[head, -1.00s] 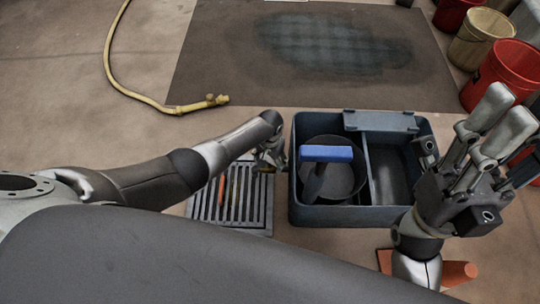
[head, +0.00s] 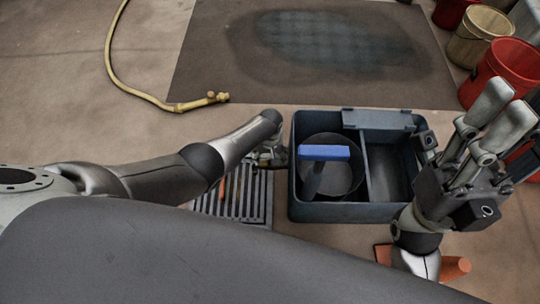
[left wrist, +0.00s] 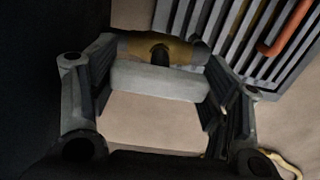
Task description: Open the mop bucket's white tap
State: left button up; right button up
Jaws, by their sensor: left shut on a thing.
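The mop bucket (head: 345,213) is a dark blue-grey, two-compartment tub on the floor, right of centre in the head view. My left gripper (head: 268,158) is at its left side, and the arm and gripper hide the tap in that view. In the left wrist view, my left gripper (left wrist: 160,95) is shut on a pale grey-white bar between its fingers, apparently the white tap (left wrist: 160,83). A tan-yellow fitting with a dark centre (left wrist: 150,49) lies just behind the bar. My right gripper (head: 507,108) is raised, open and empty, right of the bucket.
A floor grate (head: 258,200) with an orange item lies under my left gripper. A yellow hose (head: 112,60) lies at upper left, beside a dark wet mat (head: 210,60). Buckets, including a red one (head: 495,80), stand at right. An orange cone (head: 455,268) lies under my right arm.

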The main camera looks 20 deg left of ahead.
dwell(0.3)
pick_arm(q)
jog(key=o, duration=1)
